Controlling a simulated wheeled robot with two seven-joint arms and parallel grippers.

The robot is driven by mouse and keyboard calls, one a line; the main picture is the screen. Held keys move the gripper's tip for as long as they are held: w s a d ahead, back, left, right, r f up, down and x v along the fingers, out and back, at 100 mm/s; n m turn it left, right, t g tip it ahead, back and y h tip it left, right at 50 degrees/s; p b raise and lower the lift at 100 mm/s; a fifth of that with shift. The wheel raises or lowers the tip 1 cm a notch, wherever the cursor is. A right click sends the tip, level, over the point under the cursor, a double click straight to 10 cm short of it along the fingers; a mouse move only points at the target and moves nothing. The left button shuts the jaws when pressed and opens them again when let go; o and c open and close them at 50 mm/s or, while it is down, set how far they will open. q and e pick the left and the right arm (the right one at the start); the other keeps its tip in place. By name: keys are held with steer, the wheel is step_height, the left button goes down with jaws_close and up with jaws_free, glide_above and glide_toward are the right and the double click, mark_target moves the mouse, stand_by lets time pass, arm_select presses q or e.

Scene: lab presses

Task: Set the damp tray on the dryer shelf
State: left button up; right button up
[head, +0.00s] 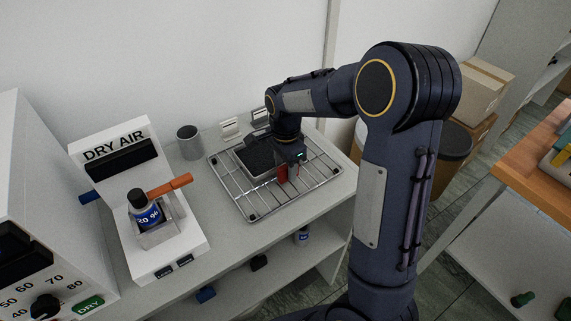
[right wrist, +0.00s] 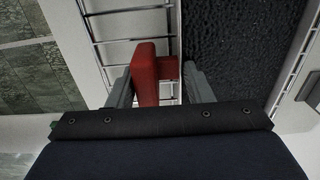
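The tray (head: 257,160) is a shallow metal tray with dark, grainy contents. It lies on a wire rack (head: 240,203) on the white bench. Its dark contents (right wrist: 237,50) fill the upper right of the right wrist view. A red handle (right wrist: 146,72) stands out from its side and also shows in the head view (head: 282,174). My right gripper (right wrist: 160,88) is open with its fingers on either side of the red handle. The left finger is very close to the handle; a gap shows by the right one. My left gripper is not in view.
A white cabinet with a dial and a green DRY label (head: 88,305) stands at the left. Beside it is the DRY AIR unit (head: 125,185) holding a blue-labelled bottle (head: 146,212). Cardboard boxes (head: 483,92) are at right.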

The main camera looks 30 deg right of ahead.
steer(key=o, duration=0.3)
